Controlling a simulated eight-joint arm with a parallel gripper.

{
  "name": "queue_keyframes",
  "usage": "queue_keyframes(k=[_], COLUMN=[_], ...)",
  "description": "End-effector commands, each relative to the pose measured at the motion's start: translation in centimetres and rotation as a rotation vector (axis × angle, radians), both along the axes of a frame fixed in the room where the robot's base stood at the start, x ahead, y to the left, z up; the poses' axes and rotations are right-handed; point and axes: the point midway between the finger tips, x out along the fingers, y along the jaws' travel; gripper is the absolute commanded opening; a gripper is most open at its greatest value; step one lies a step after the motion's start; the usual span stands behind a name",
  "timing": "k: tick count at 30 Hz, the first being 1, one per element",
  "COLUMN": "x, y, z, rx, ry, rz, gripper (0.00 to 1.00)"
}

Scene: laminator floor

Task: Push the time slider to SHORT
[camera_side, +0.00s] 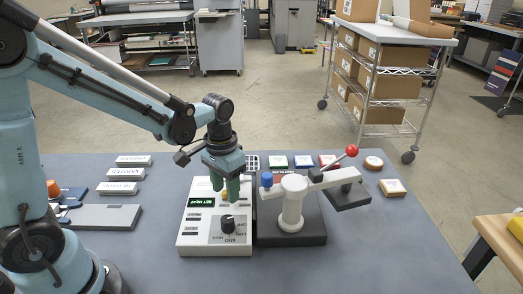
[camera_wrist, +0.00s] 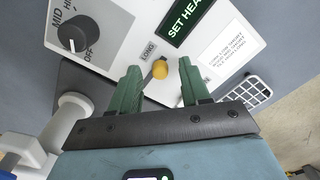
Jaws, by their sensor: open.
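The white control panel (camera_side: 189,242) lies on the grey table, and it also shows in the wrist view (camera_wrist: 112,22). Its time slider has a yellow-orange knob (camera_wrist: 159,68), next to a label reading LONG (camera_wrist: 149,50). My gripper (camera_side: 224,192) points down over the panel with its green fingers. In the wrist view my gripper (camera_wrist: 160,82) is open, one finger on each side of the slider knob; whether either finger touches it I cannot tell. No SHORT label is visible; the slider's other end is hidden by my gripper. In the side view the fingers hide the knob.
The panel has a black dial (camera_side: 228,224) and a green SET HEAT display (camera_side: 202,201). A white lever device with a red ball (camera_side: 351,150) stands close at the right. White labelled blocks (camera_side: 123,173) lie left. The front of the table is clear.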

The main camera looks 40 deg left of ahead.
Motion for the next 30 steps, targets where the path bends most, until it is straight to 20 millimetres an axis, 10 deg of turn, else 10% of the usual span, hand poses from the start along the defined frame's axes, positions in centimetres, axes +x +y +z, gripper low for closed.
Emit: queue_keyframes(k=[3, 12, 30], x=[0.0, 0.0, 2.9], y=[0.0, 0.0, -2.9], z=[0.0, 0.0, 0.0], rx=[0.000, 0.000, 0.001], ry=[0.000, 0.000, 0.001], rz=[0.000, 0.000, -0.002], gripper=[0.46, 0.00, 0.00])
